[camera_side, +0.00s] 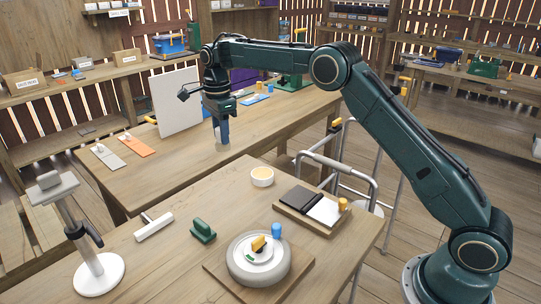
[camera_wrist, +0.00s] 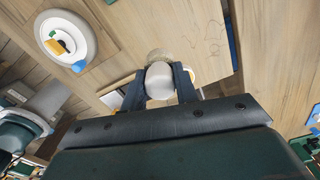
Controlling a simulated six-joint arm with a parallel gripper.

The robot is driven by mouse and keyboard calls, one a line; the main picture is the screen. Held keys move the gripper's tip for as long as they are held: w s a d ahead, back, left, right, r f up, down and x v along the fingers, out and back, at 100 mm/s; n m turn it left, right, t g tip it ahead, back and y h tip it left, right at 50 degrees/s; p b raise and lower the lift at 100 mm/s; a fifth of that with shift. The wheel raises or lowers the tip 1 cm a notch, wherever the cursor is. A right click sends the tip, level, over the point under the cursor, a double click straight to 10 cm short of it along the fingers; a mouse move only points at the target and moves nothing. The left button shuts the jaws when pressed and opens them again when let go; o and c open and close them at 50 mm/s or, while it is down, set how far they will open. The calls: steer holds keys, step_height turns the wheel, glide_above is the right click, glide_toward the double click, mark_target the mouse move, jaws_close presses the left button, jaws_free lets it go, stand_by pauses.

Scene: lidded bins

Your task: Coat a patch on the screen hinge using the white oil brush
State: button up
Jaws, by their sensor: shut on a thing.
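My gripper (camera_wrist: 160,88) is shut on a white, rounded thing (camera_wrist: 160,76), which shows between the two dark fingers in the wrist view. It may be the white oil brush, but its bristles cannot be made out. In the side view my gripper (camera_side: 221,128) points down over the back table, and a blue-grey shape at its tip reaches close to the tabletop; whether it touches cannot be told. A white upright panel (camera_side: 178,102), perhaps the screen, stands just left of my gripper. No hinge can be clearly picked out.
On the front table are a round turntable (camera_side: 258,272), a tray (camera_side: 318,223), a pale round tub (camera_side: 262,176), a green block (camera_side: 203,231) and a white bar (camera_side: 154,227). Orange (camera_side: 137,145) and grey (camera_side: 108,156) strips lie on the back table. A metal-railed frame (camera_side: 347,160) stands beside it.

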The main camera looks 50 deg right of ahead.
steer(key=d+f, duration=0.5)
steer(key=d, duration=0.3)
steer(key=d+f, duration=0.5)
steer(key=d, duration=0.3)
steer(key=shift+f, duration=0.25)
steer(key=shift+f, duration=2.8)
steer(key=shift+f, duration=0.55)
step_height(320, 180, up, 7)
stand_by(1.1)
stand_by(0.6)
